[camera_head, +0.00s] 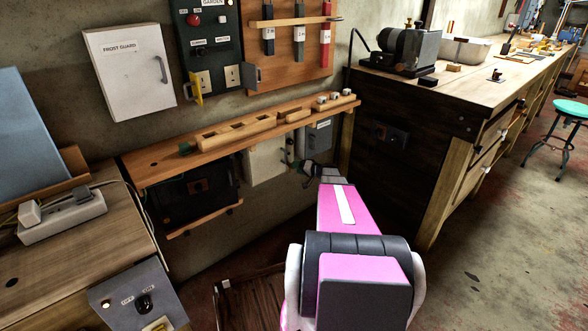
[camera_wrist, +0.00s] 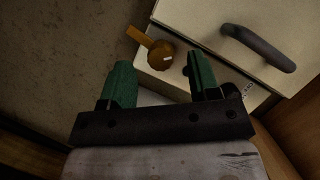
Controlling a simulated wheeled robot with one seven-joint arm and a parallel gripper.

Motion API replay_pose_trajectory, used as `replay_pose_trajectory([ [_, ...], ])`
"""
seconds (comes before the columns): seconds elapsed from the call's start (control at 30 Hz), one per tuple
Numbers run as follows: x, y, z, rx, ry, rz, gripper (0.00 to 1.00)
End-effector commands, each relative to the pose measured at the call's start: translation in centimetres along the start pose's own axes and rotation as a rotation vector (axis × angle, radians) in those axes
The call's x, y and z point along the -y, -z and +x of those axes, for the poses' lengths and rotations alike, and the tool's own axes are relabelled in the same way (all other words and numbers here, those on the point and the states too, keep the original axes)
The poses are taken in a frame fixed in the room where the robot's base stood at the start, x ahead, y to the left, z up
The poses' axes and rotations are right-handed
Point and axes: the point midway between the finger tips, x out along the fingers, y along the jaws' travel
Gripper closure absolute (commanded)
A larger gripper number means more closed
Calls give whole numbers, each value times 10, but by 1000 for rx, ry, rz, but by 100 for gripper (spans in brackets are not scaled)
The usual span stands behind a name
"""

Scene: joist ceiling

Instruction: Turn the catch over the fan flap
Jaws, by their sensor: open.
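In the wrist view a round brass catch (camera_wrist: 160,54) with a flat orange-brown tab pointing up and left sits at the edge of a pale flap (camera_wrist: 205,22). The flap has a dark curved handle (camera_wrist: 258,47). My gripper (camera_wrist: 161,80) is open, its two green fingers apart and empty. The catch appears in the gap beyond the fingertips, nearer the left one; contact cannot be told. In the head view my gripper (camera_head: 304,167) is under the wooden shelf, beside a grey box with a handle (camera_head: 319,136). The catch is too small or hidden to make out there.
The wooden shelf (camera_head: 160,172) with wooden blocks runs above my gripper. A pale panel (camera_head: 264,162) and a dark box (camera_head: 190,190) are on the wall below it. A workbench (camera_head: 395,125) stands to the right, a bench with a power strip (camera_head: 62,216) to the left.

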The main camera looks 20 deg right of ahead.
Motion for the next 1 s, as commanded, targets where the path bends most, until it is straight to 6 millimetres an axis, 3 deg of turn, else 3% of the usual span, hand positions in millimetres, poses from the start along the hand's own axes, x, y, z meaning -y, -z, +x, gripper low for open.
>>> replay_pose_trajectory([
  [0.2,0,0,22,0,0,1,44],
  [0.57,0,0,26,0,-1,1,44],
  [0.73,0,0,26,0,-1,1,94],
  [1.0,0,0,26,0,4,13,93],
])
